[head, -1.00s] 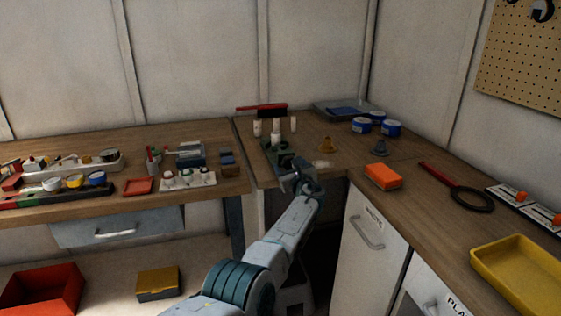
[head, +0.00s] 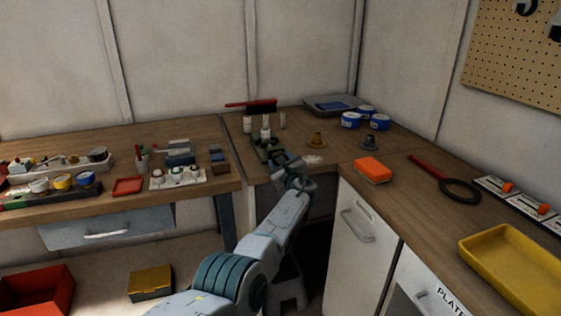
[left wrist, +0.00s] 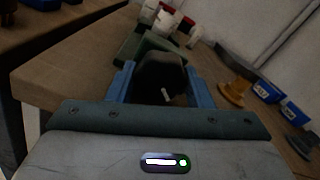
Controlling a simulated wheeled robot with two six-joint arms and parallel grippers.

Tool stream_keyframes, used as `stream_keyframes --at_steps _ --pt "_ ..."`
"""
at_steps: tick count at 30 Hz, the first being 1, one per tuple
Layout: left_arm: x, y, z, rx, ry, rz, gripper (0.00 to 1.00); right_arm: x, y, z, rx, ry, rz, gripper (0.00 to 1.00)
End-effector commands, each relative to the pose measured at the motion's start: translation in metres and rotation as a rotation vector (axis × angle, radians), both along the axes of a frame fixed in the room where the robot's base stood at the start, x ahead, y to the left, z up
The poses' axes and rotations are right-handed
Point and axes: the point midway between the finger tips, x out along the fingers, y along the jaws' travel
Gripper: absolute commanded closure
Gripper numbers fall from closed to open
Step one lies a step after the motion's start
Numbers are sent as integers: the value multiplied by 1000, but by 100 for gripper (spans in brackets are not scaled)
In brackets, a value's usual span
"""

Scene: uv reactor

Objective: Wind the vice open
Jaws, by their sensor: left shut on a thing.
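The vice (head: 266,148) is a small dark green block at the front edge of the corner bench. Its green body also shows in the left wrist view (left wrist: 140,48), beyond my fingers. My left gripper (head: 293,167) is at the near end of the vice. In the left wrist view my left gripper (left wrist: 160,82) has its two blue fingers on either side of a dark rounded part with a small pale pin, which looks like the vice's handle end; it is shut on this part. The jaw gap is hidden from me. My right gripper is not in view.
Several white bottles (head: 265,125) stand just behind the vice. A white tray with knobs (head: 178,177) is to the left. Bare bench lies between the brass piece and the orange block.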

Motion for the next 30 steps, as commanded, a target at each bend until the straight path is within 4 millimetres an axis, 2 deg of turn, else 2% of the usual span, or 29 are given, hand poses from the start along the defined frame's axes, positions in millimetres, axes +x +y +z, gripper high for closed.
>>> stream_keyframes --at_steps 6,16,17,20,30 --pt "0 0 0 -126 -41 0 76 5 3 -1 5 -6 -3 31" --pt "0 -1 -1 -140 -45 -1 76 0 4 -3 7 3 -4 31" --pt "0 -1 -1 -140 -44 -2 49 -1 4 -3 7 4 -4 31" --pt "0 -1 -1 -139 -43 -1 31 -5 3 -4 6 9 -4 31" --pt "-1 1 -6 -137 -37 2 31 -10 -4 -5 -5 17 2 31"
